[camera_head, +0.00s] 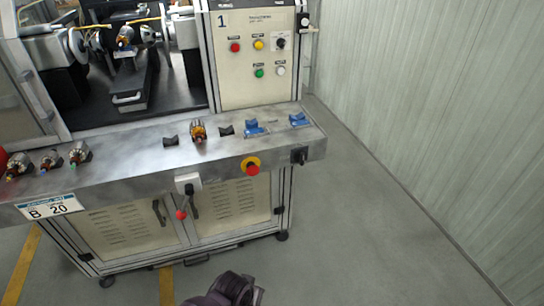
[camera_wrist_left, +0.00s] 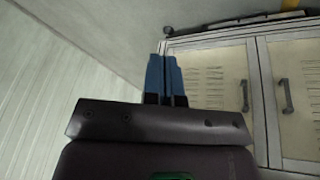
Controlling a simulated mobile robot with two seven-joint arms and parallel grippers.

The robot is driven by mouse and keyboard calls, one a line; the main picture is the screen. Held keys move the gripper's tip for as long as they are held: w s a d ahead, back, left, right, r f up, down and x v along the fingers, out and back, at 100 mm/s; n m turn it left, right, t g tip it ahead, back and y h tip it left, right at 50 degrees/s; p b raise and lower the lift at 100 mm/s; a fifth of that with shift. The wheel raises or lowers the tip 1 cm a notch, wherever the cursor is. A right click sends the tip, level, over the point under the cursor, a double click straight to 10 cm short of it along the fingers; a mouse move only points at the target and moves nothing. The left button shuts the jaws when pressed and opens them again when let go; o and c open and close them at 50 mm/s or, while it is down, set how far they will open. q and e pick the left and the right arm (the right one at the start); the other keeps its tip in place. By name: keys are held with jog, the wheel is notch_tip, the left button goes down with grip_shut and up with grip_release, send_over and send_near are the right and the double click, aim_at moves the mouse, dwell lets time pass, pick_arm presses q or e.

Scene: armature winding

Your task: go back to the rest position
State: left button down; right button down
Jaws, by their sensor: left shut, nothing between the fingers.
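My left gripper (camera_wrist_left: 166,80) shows in the left wrist view with its two blue fingers side by side, shut and empty. Beyond the fingers is the front of the cabinet (camera_wrist_left: 215,80) with its louvred doors, and a pale wall is on the left. In the head view a dark part of my own arm shows at the bottom edge, but no gripper fingers can be made out there. My right gripper is in neither view.
The winding machine's metal worktop (camera_head: 130,155) holds several armatures, including one (camera_head: 198,131) on the middle, and blue holders (camera_head: 254,127). A red emergency button (camera_head: 252,168) and a red-knobbed lever (camera_head: 182,213) stick out at the front. The floor (camera_head: 380,230) on the right is clear up to the wall (camera_head: 440,100).

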pick_arm(q)
jog(key=s+a+r+n+t+y+p, duration=0.1)
jog(key=s+a+r+t, duration=0.3)
jog(key=a, duration=0.6)
jog(key=s+a+r+n+t+y+p, duration=0.1)
jog(key=s+a+r+t, duration=0.3)
jog(key=s+a+r, duration=0.4)
jog(key=a+r+p, duration=0.1)
jog(key=a, duration=0.2)
jog(key=shift+a+r+y, duration=0.3)
jog(key=shift+r, duration=0.05)
jog(key=shift+s, duration=0.1)
